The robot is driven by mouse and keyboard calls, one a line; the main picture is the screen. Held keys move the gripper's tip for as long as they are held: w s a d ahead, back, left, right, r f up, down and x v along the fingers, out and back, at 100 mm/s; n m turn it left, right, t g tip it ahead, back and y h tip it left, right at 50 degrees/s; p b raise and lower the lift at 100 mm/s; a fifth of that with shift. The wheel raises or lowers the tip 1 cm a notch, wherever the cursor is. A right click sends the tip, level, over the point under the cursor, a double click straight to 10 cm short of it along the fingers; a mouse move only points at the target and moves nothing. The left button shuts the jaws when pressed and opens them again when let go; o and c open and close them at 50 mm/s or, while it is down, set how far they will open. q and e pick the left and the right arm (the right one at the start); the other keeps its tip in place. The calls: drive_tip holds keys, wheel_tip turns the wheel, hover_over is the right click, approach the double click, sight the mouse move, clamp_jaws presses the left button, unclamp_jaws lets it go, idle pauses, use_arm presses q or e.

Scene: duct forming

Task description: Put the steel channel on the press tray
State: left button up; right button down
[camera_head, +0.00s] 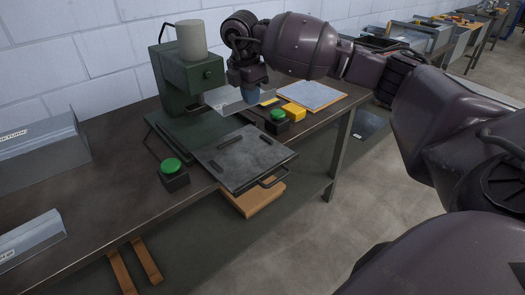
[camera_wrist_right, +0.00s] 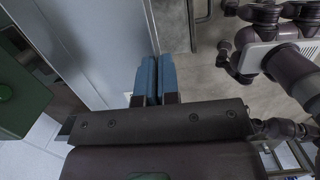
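The steel channel (camera_head: 226,99) is a pale grey bent sheet beside the front of the green press. Its long flat face (camera_wrist_right: 95,45) fills much of the left of the wrist view. My right gripper (camera_head: 251,93) has blue fingertips, which also show in the wrist view (camera_wrist_right: 156,80). They are closed together on the channel's edge. The fingers hide part of that edge. The press tray (camera_head: 243,160) is a dark flat plate with a front handle, in front of the press and nearer the camera than the channel. No other object shows on it. My left gripper is not in view.
The green press (camera_head: 180,80) stands against the wall. Green buttons (camera_head: 172,173) (camera_head: 278,117) flank the tray. A yellow block (camera_head: 293,112) and a pale blue-grey panel (camera_head: 312,95) lie to the right. Labelled metal pieces (camera_head: 40,158) (camera_head: 32,240) lie on the bench at left.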

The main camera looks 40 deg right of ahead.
drive_tip(key=d, duration=0.1)
drive_tip(key=b, duration=0.2)
approach(258, 163)
drive_tip(key=shift+n, duration=0.3)
drive_tip(key=f, duration=0.6)
drive_tip(key=shift+w+d, duration=0.15)
drive_tip(key=shift+d, duration=0.25)
drive_tip(key=shift+f, duration=0.1)
drive_tip(key=c, duration=1.8)
unclamp_jaws()
drive_tip(key=shift+f, duration=0.1)
drive_tip(key=o, duration=0.4)
drive_tip(key=shift+o, duration=0.2)
